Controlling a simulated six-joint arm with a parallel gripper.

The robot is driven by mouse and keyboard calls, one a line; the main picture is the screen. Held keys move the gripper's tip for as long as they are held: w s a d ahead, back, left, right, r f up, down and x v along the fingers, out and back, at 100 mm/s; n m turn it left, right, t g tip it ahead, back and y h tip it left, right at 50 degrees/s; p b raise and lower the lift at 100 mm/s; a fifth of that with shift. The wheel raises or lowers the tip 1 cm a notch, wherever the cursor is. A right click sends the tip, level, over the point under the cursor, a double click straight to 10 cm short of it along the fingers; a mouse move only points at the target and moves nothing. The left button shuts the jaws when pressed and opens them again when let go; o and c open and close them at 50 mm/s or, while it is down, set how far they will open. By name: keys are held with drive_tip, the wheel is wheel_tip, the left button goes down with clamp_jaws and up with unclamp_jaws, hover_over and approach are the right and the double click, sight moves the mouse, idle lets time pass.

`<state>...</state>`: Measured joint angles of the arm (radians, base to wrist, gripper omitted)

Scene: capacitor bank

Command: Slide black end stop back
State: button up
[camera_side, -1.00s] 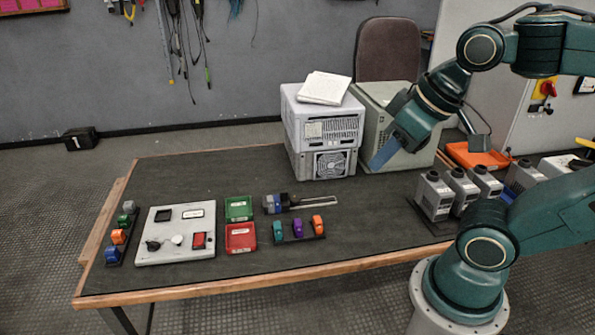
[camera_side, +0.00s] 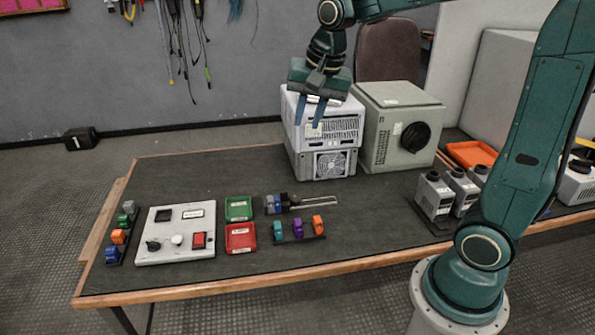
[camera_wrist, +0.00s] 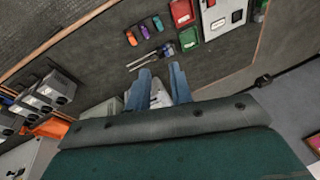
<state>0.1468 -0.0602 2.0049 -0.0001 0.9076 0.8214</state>
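A metal rail (camera_side: 318,203) lies on the dark table top, right of the green tray. Blue and grey blocks (camera_side: 273,204) sit at its left end, with a dark piece (camera_side: 285,201) just right of them. That piece may be the black end stop; it is too small to be sure. The rail also shows in the wrist view (camera_wrist: 146,60), beyond my fingertips, with the blocks (camera_wrist: 168,50) at one end. My gripper (camera_side: 308,122) is open and empty, high above the table and in front of the stacked white boxes. Its two blue fingers (camera_wrist: 161,72) stand apart.
Green (camera_side: 239,208) and red (camera_side: 240,237) trays lie left of the rail. A holder with teal, purple and orange blocks (camera_side: 298,228) is in front. White boxes (camera_side: 325,130) and a grey cabinet (camera_side: 400,125) stand behind. A panel (camera_side: 175,245) lies left.

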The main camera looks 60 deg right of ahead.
drive_tip(key=w+d+f+m+g, duration=0.1)
drive_tip(key=w+d+f+m, duration=0.3)
drive_tip(key=w, duration=0.3)
drive_tip(key=m+g, duration=0.2)
drive_tip(key=m, duration=1)
hover_over(284, 199)
wheel_tip(284, 199, down, 21)
drive_tip(key=shift+w+d+f+y, duration=0.2)
drive_tip(key=shift+d+f+y, duration=0.1)
drive_tip(key=shift+f, duration=0.1)
drive_tip(key=shift+f, duration=0.15)
drive_tip(key=shift+f, duration=4.35)
